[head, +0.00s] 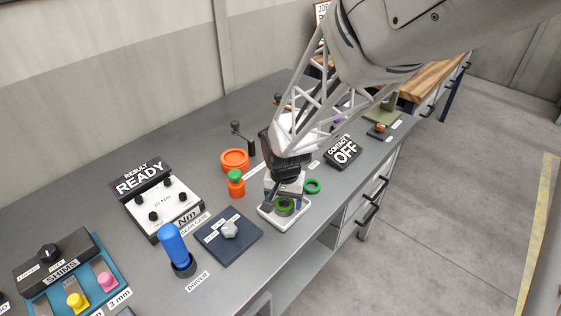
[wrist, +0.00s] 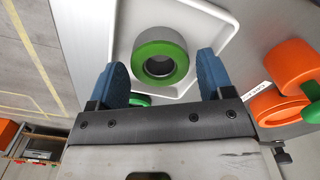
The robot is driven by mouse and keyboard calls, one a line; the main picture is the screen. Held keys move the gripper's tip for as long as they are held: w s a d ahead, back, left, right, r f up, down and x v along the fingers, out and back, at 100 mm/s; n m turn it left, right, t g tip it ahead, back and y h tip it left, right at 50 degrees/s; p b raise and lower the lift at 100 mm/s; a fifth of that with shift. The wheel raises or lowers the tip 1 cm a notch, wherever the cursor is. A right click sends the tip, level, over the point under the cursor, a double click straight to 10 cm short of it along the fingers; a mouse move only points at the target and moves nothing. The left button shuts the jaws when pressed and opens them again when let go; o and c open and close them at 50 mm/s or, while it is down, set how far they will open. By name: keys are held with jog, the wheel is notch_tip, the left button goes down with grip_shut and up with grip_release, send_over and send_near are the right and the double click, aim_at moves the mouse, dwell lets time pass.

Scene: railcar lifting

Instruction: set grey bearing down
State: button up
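The grey bearing (head: 285,209) sits in a white tray (head: 265,212), with a green ring around its near face. In the wrist view the bearing (wrist: 160,35) shows a grey body, a green ring and a dark bore. My gripper (head: 287,193) is just above the tray. In the wrist view its two blue fingers (wrist: 161,72) stand to either side of the bearing, with a visible gap on each side. The gripper looks open, not clamped on it. Whether the bearing rests flat in the tray is hard to tell.
A loose green ring (head: 313,186) lies right of the tray. An orange cylinder with green top (head: 236,187) and an orange round part (head: 235,160) stand to the left. A dark plate with a grey knob (head: 229,230) lies nearer.

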aim_at(284, 203)
jog(key=shift+o, duration=0.7)
jog(key=shift+r, duration=0.1)
notch_tip(284, 203, up, 12)
dwell(0.3)
dwell(0.5)
jog(key=s+d+r+n+t, duration=0.1)
jog(key=s+d+r, duration=0.3)
jog(key=s+d, duration=0.3)
jog(key=s+d+r+n+t, duration=0.1)
jog(key=s+d+r, duration=0.4)
jog(key=s, duration=0.7)
jog(key=shift+s+d+n+t, duration=0.2)
jog(key=shift+d+n+t, duration=0.15)
jog(key=shift+d, duration=0.9)
